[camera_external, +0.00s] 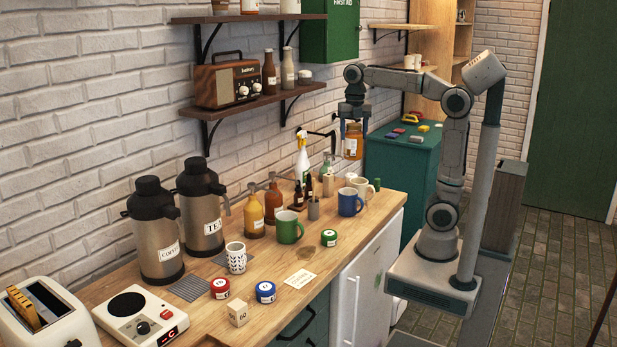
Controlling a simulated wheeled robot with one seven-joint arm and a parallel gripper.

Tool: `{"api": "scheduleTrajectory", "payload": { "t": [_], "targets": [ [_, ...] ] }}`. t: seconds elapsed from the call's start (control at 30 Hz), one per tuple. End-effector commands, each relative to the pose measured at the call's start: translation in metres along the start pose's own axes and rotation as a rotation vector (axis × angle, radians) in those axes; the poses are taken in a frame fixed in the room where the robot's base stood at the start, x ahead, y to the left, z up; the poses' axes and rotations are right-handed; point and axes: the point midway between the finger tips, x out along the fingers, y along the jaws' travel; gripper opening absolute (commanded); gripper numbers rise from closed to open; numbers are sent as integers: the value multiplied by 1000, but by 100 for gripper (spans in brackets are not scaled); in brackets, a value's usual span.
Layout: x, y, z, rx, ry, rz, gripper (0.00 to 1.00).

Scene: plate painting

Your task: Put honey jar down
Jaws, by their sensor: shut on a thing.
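The honey jar (353,147) is a small jar with amber contents and a pale label. My gripper (354,130) points down and is shut on the jar near its top. It holds the jar upright in the air, above the far end of the wooden counter (383,202). A gap shows between the jar and the mugs below it. The jar's lid is mostly hidden by the blue fingers.
Below stand a blue mug (349,203), a cream mug (363,188), a green mug (288,228) and a white spray bottle (302,160). A teal cabinet (398,170) with coloured items stands behind.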

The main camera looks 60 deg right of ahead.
Motion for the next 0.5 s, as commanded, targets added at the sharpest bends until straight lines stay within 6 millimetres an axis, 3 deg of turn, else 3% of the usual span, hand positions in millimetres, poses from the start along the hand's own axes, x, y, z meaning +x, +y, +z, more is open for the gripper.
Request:
{"api": "scheduleTrajectory", "payload": {
  "t": [0.03,0.2,0.5],
  "targets": [
    [-7,21,-1,-40,-1,0,0],
    [-19,86,-13,-176,0,0,0],
    [-22,194,-55,-416,2,1,0]
  ]
}}
